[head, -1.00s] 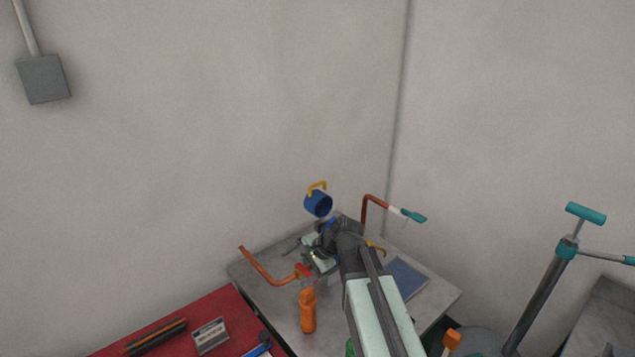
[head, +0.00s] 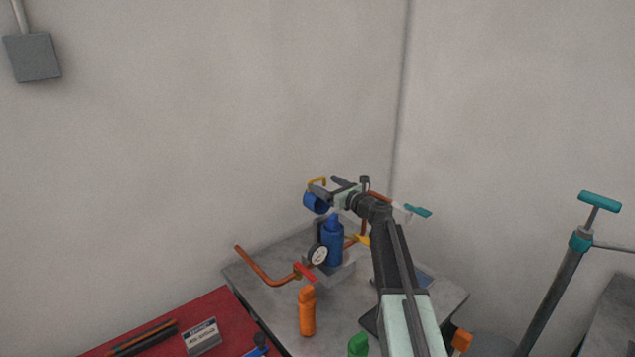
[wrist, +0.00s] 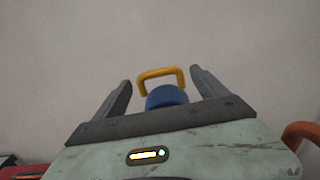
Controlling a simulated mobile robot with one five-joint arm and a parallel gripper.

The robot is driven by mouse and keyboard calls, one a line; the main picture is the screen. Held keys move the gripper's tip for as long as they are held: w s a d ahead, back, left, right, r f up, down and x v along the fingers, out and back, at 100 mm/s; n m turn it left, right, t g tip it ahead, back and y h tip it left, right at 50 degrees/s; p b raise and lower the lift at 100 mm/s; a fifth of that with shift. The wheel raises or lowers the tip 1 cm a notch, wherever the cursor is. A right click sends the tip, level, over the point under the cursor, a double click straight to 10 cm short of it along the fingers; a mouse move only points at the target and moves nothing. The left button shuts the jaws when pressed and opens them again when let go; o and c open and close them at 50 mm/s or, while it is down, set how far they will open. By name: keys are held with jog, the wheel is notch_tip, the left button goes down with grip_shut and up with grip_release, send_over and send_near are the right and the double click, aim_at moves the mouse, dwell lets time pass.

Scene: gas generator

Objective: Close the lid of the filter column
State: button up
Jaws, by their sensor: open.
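The filter column (head: 332,247) is a dark blue cylinder standing upright on the grey table, with a gauge at its left. Its blue lid (head: 314,204) with a yellow handle (head: 317,181) is raised above the column, swung open and tilted. My gripper (head: 328,186) is open and empty, at about the lid's height and overlapping it in the head view. In the wrist view the lid (wrist: 166,97) and handle (wrist: 160,74) lie between my two spread fingers, with the handle near fingertip level. I cannot tell whether a finger touches the lid. The hinge is hidden.
A copper pipe with a red valve handle (head: 305,271) runs left of the column. Another pipe with a teal handle (head: 418,211) rises at right. An orange bottle (head: 307,312) stands in front. The space above the table's left side is clear.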

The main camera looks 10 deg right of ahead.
aim_at(317, 180)
jog(key=x, duration=0.5)
jog(key=shift+s, duration=0.1)
